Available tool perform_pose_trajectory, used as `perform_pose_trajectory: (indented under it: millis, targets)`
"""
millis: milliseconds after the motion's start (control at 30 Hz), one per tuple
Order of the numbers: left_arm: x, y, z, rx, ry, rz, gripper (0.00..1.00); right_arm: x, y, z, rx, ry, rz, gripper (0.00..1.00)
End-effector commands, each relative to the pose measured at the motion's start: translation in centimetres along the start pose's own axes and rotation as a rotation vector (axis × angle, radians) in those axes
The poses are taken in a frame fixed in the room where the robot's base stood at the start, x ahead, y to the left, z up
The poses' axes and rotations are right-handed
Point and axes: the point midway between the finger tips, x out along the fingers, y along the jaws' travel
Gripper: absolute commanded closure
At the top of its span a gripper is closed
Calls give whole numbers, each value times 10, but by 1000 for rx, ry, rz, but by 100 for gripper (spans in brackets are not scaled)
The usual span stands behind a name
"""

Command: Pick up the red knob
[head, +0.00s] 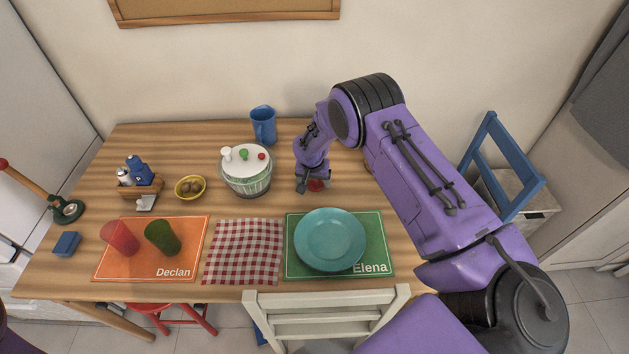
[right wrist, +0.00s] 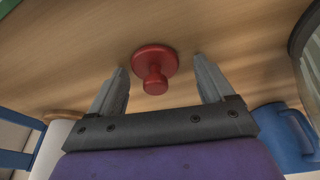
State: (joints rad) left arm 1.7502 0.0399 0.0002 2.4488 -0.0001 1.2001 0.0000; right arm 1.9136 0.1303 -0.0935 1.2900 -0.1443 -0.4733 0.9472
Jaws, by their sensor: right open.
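The red knob (right wrist: 154,62) lies on the wooden table, a round disc with a small stem and rounded end. It shows in the head view (head: 316,185) partly hidden by my right gripper (head: 311,184). In the right wrist view my right gripper (right wrist: 158,82) is open, with one finger on each side of the knob's line. The knob sits between and slightly beyond the fingertips, and no contact shows. My left gripper is not in view.
A salad spinner (head: 246,182) with small coloured knobs on its lid stands left of my gripper. A blue pitcher (head: 263,128) is behind it. A teal plate (head: 330,240) on the green mat (head: 381,229) lies in front. Bare table surrounds the knob.

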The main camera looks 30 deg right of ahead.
Motion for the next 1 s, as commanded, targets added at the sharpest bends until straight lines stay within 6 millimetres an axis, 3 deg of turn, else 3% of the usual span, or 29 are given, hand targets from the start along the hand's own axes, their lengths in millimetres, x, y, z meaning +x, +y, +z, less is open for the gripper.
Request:
perform_pose_trajectory:
  millis: [200,367,833,1000]
  targets:
    - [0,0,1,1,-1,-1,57,3,2,0,2,1,2,19]
    - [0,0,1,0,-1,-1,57,3,2,0,2,2,2,71]
    - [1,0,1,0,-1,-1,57,2,2,0,2,2,2,73]
    - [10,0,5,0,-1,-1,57,-10,1,-4,1,4,0,74]
